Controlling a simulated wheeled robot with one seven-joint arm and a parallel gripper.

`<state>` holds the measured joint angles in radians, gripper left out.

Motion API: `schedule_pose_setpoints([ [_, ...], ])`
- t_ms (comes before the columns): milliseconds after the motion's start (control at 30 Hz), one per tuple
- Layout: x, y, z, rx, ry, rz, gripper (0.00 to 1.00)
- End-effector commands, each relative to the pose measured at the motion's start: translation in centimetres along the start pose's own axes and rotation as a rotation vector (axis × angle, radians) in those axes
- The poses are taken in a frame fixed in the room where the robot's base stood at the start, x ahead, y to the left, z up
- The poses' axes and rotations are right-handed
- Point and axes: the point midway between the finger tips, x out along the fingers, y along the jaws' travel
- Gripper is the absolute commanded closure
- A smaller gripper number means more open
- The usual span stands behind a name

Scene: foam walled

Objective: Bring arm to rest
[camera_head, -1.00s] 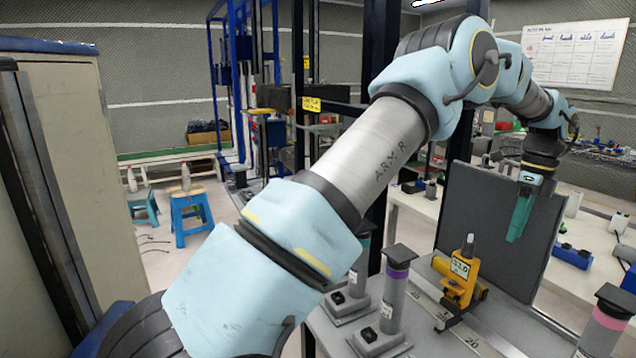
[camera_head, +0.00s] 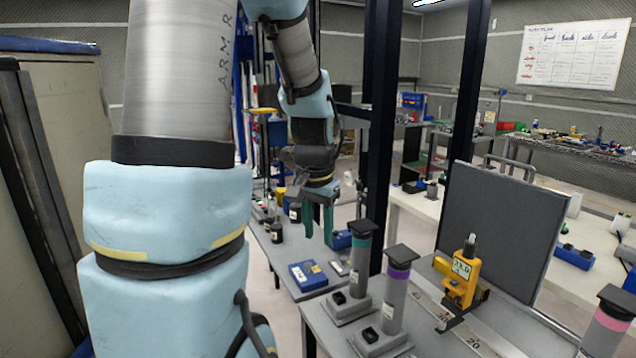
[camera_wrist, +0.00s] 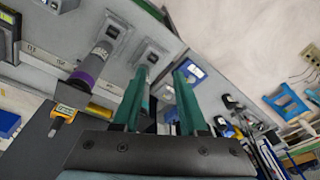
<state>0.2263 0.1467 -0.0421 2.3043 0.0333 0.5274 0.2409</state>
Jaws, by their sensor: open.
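My gripper (camera_head: 319,222) hangs at the end of my arm in the middle of the head view, with its teal fingers pointing down. The fingers are apart and nothing is between them. It is above the narrow back table, left of the grey post with a teal band (camera_head: 361,262). In the wrist view my gripper (camera_wrist: 158,95) also shows its two teal fingers apart and empty, with table and floor beyond.
A post with a purple band (camera_head: 397,290), a yellow device (camera_head: 463,272) and a dark upright panel (camera_head: 500,228) stand on the near table. A blue box (camera_head: 308,275) lies on the back table. A cabinet (camera_head: 75,150) stands close at the left.

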Motion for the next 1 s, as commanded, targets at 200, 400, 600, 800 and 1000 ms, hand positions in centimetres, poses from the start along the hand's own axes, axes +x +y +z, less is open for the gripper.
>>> schedule_pose_setpoints([
  [200,0.0,-2.4,6.9,-0.333,0.049,-0.026,0.58],
  [400,2.9,-2.4,9.6,-0.441,0.049,-0.027,0.58],
  [600,6.5,-1.9,10.6,-0.438,0.019,-0.02,0.58],
  [800,9.9,-1.4,11.6,-0.436,-0.011,-0.012,0.58],
  [1000,10.8,-1.1,12.0,-0.436,-0.026,-0.008,0.58],
])
